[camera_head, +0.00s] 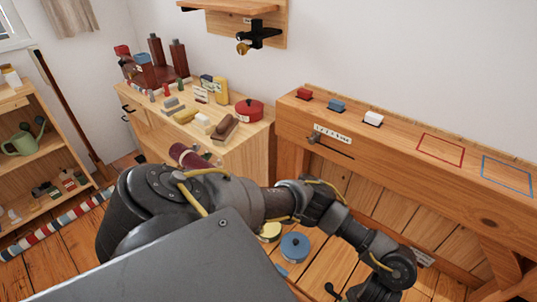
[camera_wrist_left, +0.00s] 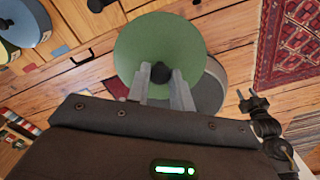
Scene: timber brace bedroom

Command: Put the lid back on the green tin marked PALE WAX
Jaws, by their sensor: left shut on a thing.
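In the left wrist view, my left gripper (camera_wrist_left: 162,82) is shut on the dark knob (camera_wrist_left: 162,75) of a round green lid (camera_wrist_left: 145,40). A grey round shape (camera_wrist_left: 213,85) shows partly behind the lid; I cannot tell whether it is the tin. No PALE WAX marking is readable. In the head view, my left arm crosses the middle, and I see neither the lid nor the jaws on it. Dark jointed parts of mine (camera_wrist_left: 265,128) show at the right of the wrist view; their jaw state is unclear.
A blue-lidded tin (camera_head: 295,246) and a pale yellow tin (camera_head: 270,231) are low, beyond my arm. A wooden cabinet (camera_head: 255,150) carries bottles, brushes and a red pot (camera_head: 249,109). A workbench (camera_head: 400,140) stands right, shelves (camera_head: 40,160) left. A red rug (camera_wrist_left: 290,45) lies on the floor.

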